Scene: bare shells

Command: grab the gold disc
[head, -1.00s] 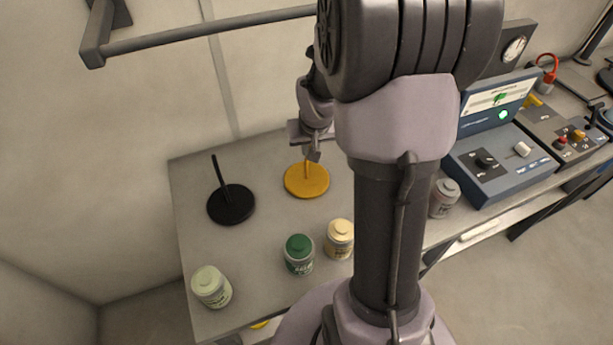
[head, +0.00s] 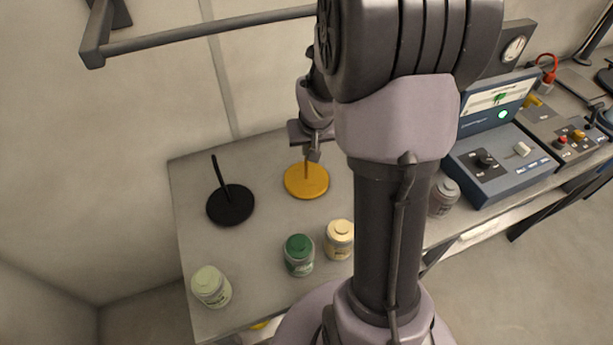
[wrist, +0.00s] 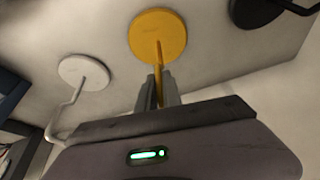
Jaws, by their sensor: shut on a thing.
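The gold disc (head: 306,182) is a flat round plate with a thin upright stem, on the grey table in the head view. In the wrist view the gold disc (wrist: 158,32) is at the top middle, its stem running down between my fingers. My gripper (head: 314,154) is above the disc and shut on its stem. The wrist view also shows my gripper (wrist: 159,88) with one finger on each side of the stem. I cannot tell any gap between disc and table.
A black disc (head: 230,206) with a stem lies to the left. A white disc (wrist: 82,72) shows only in the wrist view. Green (head: 299,255), cream (head: 340,240) and pale green (head: 211,287) jars stand nearer. A grey jar (head: 444,197) and blue console (head: 500,160) are right.

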